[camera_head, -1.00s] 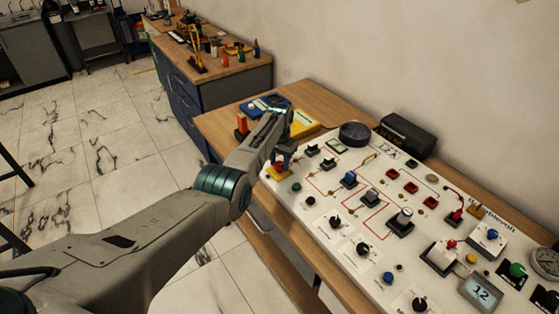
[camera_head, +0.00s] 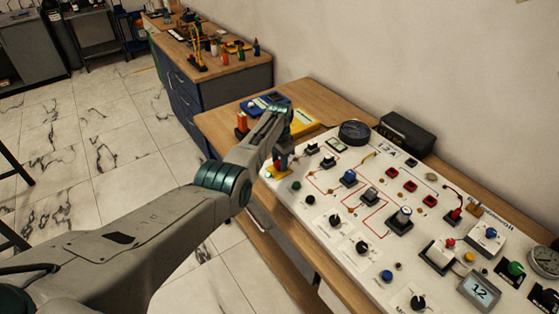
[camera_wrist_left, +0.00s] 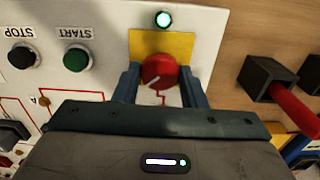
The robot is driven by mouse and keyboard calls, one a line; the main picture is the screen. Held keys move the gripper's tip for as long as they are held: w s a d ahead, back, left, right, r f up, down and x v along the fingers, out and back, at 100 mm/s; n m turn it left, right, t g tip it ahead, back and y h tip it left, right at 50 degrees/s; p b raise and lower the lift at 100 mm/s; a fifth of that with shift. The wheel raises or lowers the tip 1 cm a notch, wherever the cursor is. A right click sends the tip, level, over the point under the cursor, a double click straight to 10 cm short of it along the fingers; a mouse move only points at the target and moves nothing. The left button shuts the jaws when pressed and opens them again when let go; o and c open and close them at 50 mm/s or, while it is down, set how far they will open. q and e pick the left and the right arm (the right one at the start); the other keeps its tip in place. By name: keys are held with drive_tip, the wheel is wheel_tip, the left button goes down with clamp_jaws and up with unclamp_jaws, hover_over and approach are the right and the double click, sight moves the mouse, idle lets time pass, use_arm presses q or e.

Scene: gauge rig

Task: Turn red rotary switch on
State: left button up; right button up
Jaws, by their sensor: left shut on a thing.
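The red rotary switch (camera_wrist_left: 159,71) sits on a yellow plate (camera_wrist_left: 178,43) at the panel's corner. A short pale mark on its knob points toward the lower edge of the wrist view. My left gripper (camera_wrist_left: 159,84) is shut on the knob, one finger on each side. In the head view my left gripper (camera_head: 281,161) is over the near left corner of the white panel (camera_head: 311,213), and it hides most of the switch. A small round lamp (camera_wrist_left: 163,19) beside the yellow plate glows whitish green. My right gripper is in neither view.
Black STOP (camera_wrist_left: 22,56) and green START (camera_wrist_left: 77,58) buttons are close to my left gripper. A dark block with a red handle (camera_wrist_left: 290,105) stands beside the panel. Several other switches and knobs fill the panel. A black box (camera_head: 405,135) stands behind it.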

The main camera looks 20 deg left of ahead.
sight(279, 163)
use_arm(q)
drive_tip(key=shift+w+r, duration=0.1)
drive_tip(key=shift+r, duration=0.05)
drive_tip(key=o, duration=0.9)
drive_tip(key=shift+o, duration=0.4)
wheel_tip(279, 163, up, 11)
drive_tip(key=b, duration=0.2)
drive_tip(key=shift+f, duration=0.25)
